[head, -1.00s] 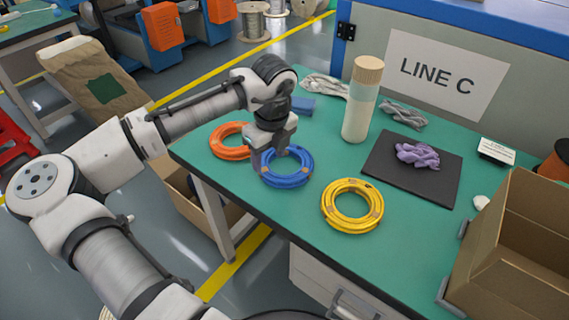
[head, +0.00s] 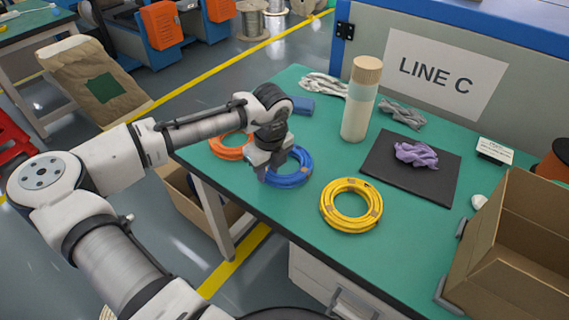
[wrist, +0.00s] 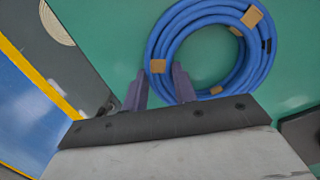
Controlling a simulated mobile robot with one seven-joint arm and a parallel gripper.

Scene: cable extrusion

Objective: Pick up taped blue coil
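The blue coil (head: 301,166), a ring of cable with tan tape patches, lies flat on the green table near its left edge. It fills the upper middle of the wrist view (wrist: 160,42). My gripper (head: 268,176) is low at the coil's left side and hides part of it in the head view. In the wrist view my gripper (wrist: 160,84) is open, one finger outside the ring and the other over its hole, with the taped band between them. Contact with the coil cannot be told.
An orange coil (head: 226,147) lies behind my gripper, and a yellow coil (head: 326,208) lies to the right. A bottle (head: 358,105), a black mat (head: 430,187) with a purple cloth (head: 416,154) and a cardboard box (head: 500,235) stand farther right. The table (head: 300,225) is clear near the front.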

